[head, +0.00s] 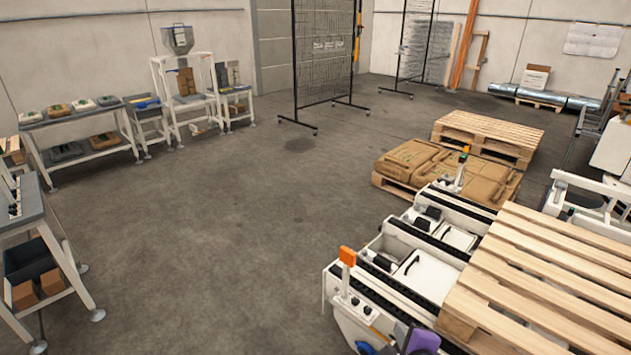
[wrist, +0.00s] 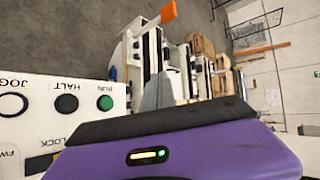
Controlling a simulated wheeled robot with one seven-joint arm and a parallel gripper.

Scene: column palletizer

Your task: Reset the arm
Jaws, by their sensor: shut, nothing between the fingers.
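My gripper (wrist: 158,88) shows in the wrist view as a purple body with a dark band and grey fingers that are together and empty. It is beside a white control panel (wrist: 40,105) with a black HALT button (wrist: 66,104), a green button (wrist: 105,102) and JOG and LOCK labels. In the head view only a purple and dark part of my arm's end (head: 422,340) shows at the bottom edge, by the near end of the white conveyor (head: 420,275). The rest of the arm is out of view. I cannot tell whether the gripper touches the panel.
An orange lamp (head: 347,256) stands up from the panel. A bare wooden pallet (head: 550,275) lies on the right side of the conveyor. Brown sacks (head: 420,165) lie on a pallet behind it. Worktables (head: 80,120) stand along the left. The floor (head: 220,210) between is clear.

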